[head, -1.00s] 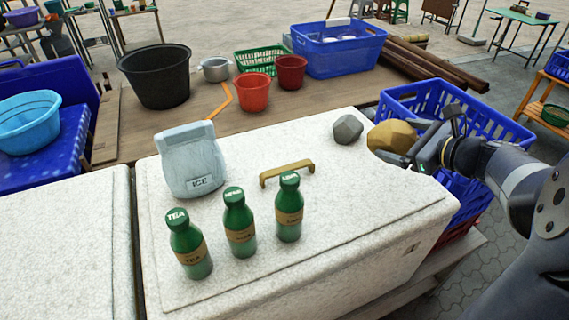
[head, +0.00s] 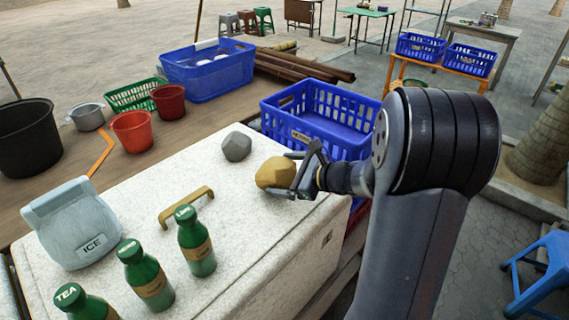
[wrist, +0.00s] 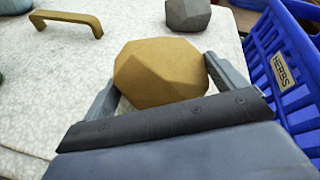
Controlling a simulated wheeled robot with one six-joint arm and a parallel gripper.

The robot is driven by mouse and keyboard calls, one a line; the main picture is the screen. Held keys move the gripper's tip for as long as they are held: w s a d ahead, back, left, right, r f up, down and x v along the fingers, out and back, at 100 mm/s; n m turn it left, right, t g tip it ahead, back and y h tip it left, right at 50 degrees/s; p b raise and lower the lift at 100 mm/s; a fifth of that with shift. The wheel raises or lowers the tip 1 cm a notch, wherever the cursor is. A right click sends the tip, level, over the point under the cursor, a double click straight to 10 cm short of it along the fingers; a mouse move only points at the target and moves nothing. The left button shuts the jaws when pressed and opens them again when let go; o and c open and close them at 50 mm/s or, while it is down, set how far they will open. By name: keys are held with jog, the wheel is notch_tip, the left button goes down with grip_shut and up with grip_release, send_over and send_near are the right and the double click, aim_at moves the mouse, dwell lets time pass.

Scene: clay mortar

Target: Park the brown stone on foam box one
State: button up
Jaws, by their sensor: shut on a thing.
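The brown stone (head: 275,172) is an ochre, faceted lump over the right part of the white foam box lid (head: 232,218). My gripper (head: 290,178) is shut on it from the right. In the wrist view the stone (wrist: 160,70) sits between the two fingers of my gripper (wrist: 158,88), with the speckled lid (wrist: 60,85) around it. I cannot tell whether its underside touches the lid. No number shows on the foam box.
A grey stone (head: 237,146) lies behind the brown one. A brass handle (head: 186,206), several green bottles (head: 196,242) and an ice container (head: 75,225) stand on the lid to the left. A blue crate (head: 325,118) borders the lid at back right.

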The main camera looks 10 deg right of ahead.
jog(key=shift+f, duration=0.1)
jog(key=shift+f, duration=0.1)
jog(key=o, duration=1.5)
jog(key=shift+f, duration=0.1)
jog(key=shift+s+r, duration=0.1)
jog(key=shift+r, duration=0.1)
jog(key=b+v, duration=0.1)
jog(key=v, duration=1.1)
jog(key=shift+f, duration=0.1)
